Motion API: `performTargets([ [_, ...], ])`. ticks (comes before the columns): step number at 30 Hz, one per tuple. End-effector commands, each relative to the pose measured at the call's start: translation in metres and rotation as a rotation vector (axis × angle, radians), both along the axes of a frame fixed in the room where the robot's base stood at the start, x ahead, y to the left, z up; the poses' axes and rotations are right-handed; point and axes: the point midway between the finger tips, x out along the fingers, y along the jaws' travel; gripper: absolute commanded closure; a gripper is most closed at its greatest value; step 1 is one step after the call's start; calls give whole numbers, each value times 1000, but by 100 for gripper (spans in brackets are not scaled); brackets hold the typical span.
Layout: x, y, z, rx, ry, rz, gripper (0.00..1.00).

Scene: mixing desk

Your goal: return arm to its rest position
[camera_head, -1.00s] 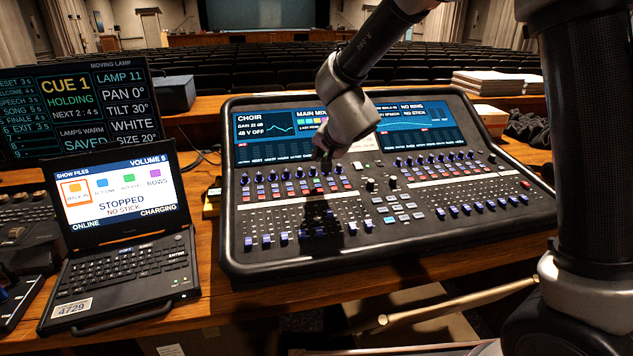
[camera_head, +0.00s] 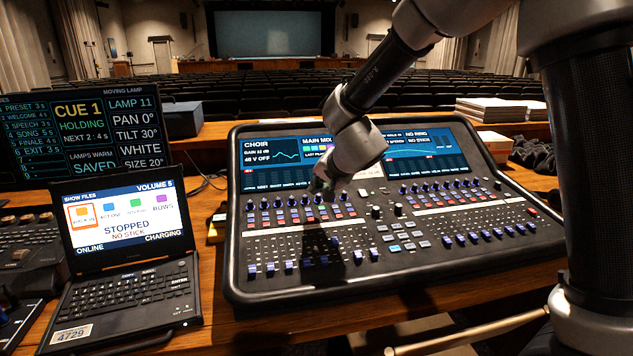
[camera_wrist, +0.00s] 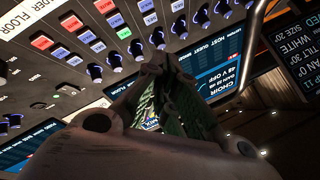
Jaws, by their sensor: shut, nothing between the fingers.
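My gripper (camera_head: 320,183) is low over the mixing desk (camera_head: 380,270), by the row of knobs below the desk's left screen (camera_head: 285,155). My arm reaches down to it from the upper right. In the wrist view the shut fingers (camera_wrist: 160,65) point at the knob row, with nothing between them. A knob (camera_wrist: 157,38) shows just past the fingertips. Whether the fingertips touch a knob cannot be told. The left screen reads CHOIR, gain 22 dB and 48 V OFF.
A laptop (camera_head: 125,290) stands left of the desk, with a large cue monitor (camera_head: 85,135) behind it. A dark box (camera_head: 183,119) and stacked papers (camera_head: 497,112) lie at the back. Rows of seats lie beyond the table. The air above the desk's right half is partly crossed by my arm.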

Motion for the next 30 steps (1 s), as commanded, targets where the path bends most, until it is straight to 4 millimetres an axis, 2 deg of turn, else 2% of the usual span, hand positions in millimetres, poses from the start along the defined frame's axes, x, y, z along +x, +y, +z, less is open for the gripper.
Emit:
performTargets([
  [2,-27,6,-19,-9,78,125,100],
  [4,-59,5,-21,-27,143,256,100],
  [8,-116,-34,-8,-94,251,440,100],
  [11,-156,-81,6,-171,321,528,100],
  [14,-197,-140,23,-270,386,579,100],
  [18,-258,-234,47,-438,454,569,100],
  [21,-294,-288,63,-539,462,514,100],
  [24,-315,-321,76,-595,419,441,100],
  [30,-332,-343,98,-596,324,315,100],
])
